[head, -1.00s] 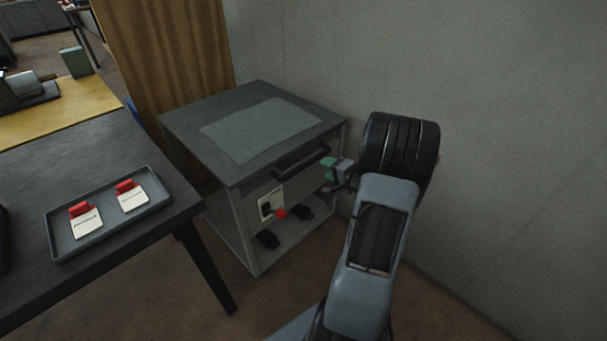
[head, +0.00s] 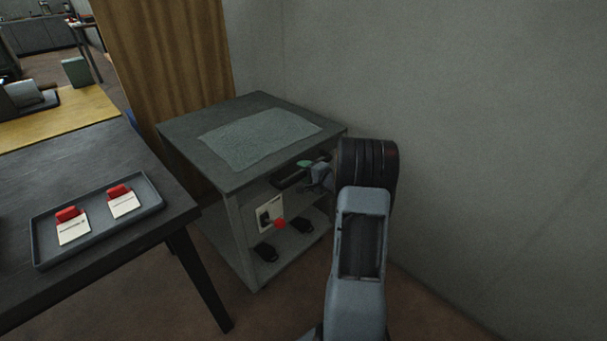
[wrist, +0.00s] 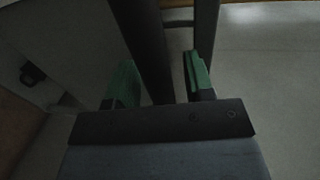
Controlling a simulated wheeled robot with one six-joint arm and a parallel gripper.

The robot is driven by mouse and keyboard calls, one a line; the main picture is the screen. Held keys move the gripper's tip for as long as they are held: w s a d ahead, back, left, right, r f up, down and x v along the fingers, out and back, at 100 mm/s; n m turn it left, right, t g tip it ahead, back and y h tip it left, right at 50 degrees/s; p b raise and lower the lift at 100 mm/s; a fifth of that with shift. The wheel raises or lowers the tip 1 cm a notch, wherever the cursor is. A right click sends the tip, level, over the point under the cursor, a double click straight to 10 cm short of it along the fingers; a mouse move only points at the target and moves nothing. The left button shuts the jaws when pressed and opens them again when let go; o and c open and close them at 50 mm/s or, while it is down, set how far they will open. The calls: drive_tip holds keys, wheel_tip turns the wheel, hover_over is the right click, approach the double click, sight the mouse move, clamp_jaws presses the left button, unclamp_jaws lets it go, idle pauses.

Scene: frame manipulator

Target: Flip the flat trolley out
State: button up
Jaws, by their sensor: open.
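The flat trolley (head: 185,138) is a grey box-shaped stand against the wall, with a flat top and open lower shelves. A dark bar handle (head: 287,180) runs along its front just under the top. My gripper (head: 308,165) is at the right part of this handle, which it partly hides. In the wrist view my gripper (wrist: 160,82) is open, with a green-padded finger on each side of the dark handle bar (wrist: 147,45). I cannot tell whether either pad touches the bar.
A speckled grey sheet (head: 255,140) lies on the trolley top. A light panel with a red knob (head: 281,224) and dark pedal-like parts sit below. A dark table (head: 95,285) with a tray of red-clipped cards stands left. The wall (head: 470,130) is close on the right.

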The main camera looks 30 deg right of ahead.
drive_tip(key=shift+w, duration=0.5)
drive_tip(key=shift+c, duration=0.3)
drive_tip(key=shift+f, duration=0.1)
clamp_jaws()
